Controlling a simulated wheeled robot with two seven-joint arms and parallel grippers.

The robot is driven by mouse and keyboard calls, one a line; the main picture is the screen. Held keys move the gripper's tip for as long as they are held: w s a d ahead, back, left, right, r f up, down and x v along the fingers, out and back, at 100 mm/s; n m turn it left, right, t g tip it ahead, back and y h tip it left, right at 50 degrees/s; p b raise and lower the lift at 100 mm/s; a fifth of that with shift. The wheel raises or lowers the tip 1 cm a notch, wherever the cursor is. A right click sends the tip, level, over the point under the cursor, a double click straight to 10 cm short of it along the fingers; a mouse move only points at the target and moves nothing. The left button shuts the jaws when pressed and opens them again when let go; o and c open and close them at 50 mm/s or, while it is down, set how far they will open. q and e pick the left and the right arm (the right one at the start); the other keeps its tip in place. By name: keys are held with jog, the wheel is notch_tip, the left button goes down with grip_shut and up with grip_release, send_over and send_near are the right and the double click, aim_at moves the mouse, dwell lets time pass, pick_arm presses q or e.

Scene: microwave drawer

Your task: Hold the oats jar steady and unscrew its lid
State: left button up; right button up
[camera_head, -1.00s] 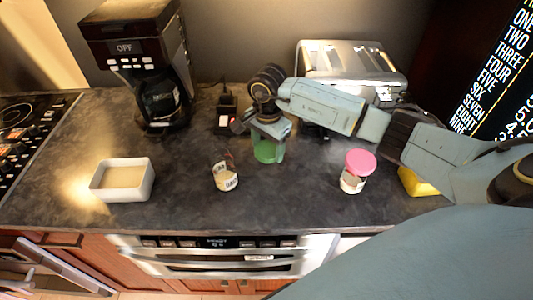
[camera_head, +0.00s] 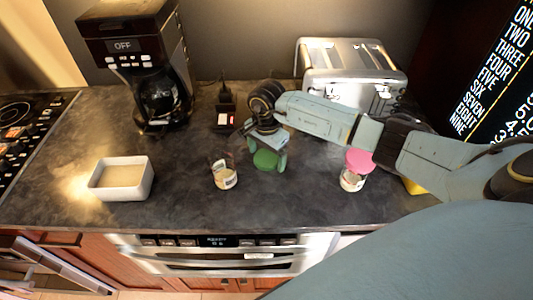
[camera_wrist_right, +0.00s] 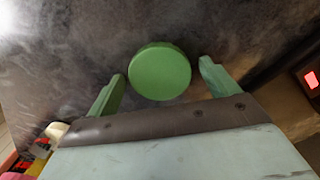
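A round green lid (camera_head: 265,160) appears to lie flat on the counter. In the right wrist view the lid (camera_wrist_right: 160,71) sits between the fingers of my right gripper (camera_wrist_right: 162,69), with a gap on each side. My right gripper (camera_head: 267,157) is open, pointing down over the lid. A clear jar without a lid (camera_head: 225,179) stands on the counter left of the green lid; its label is too small to read surely. Another jar (camera_head: 351,180) with a pink lid (camera_head: 360,161) stands to the right. My left gripper is not in view.
A white rectangular dish (camera_head: 122,179) sits at the left. A coffee maker (camera_head: 140,60) and a toaster (camera_head: 350,70) stand at the back. A yellow object (camera_head: 414,187) is partly hidden under my right arm. The front middle counter is clear.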

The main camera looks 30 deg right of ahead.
aim_at(267, 157)
jog(key=shift+r, duration=0.5)
notch_tip(267, 157, up, 11)
jog(key=shift+r+b, duration=0.2)
jog(key=shift+b, duration=0.2)
dwell(0.9)
